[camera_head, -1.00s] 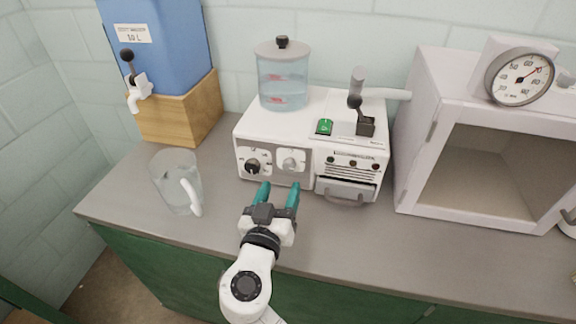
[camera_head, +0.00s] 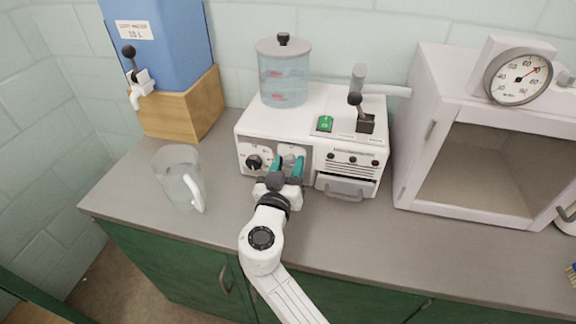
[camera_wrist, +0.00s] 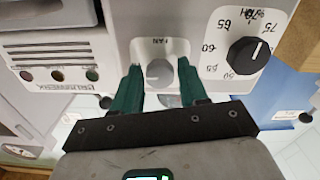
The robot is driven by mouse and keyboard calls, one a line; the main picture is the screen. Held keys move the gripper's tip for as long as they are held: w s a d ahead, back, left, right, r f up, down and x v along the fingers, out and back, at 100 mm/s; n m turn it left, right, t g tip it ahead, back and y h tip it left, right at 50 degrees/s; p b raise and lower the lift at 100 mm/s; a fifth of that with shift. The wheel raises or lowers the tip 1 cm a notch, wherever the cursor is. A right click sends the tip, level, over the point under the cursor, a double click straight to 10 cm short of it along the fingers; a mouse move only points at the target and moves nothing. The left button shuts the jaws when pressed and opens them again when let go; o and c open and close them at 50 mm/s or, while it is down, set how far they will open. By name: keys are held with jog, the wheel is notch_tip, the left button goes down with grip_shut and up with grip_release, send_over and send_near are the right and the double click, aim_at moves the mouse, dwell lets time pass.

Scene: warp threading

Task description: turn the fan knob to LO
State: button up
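The fan knob (camera_wrist: 160,73) is a small pale grey dial on a white plate, under an upside-down "FAN" label in the wrist view. My gripper (camera_wrist: 159,67) has its two teal fingers apart, one to each side of the knob, with a visible gap on both sides. In the head view my gripper (camera_head: 287,160) is at the front of the white machine (camera_head: 225,0), in front of the right-hand dial, which its fingers partly cover. The LO mark and the knob's pointer are too small to read.
A black temperature dial (camera_wrist: 248,55) sits close beside the fan knob. A metal drawer (camera_head: 345,186) is to the right. A glass jug (camera_head: 180,178) stands on the counter at left. A white cabinet (camera_head: 425,200) stands at right. The counter front is clear.

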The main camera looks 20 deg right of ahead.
jog(key=c, duration=0.7)
jog(key=shift+c, duration=0.2)
jog(key=shift+n, duration=0.3)
jog(key=n+b, duration=0.1)
jog(key=n, duration=0.1)
jog(key=shift+f+n+b, duration=0.1)
jog(key=shift+n+b, duration=0.3)
jog(key=n, duration=1)
jog(key=shift+p, duration=0.35)
jog(key=shift+n+p, duration=0.85)
jog(key=shift+n, duration=1.45)
jog(key=shift+a, duration=0.1)
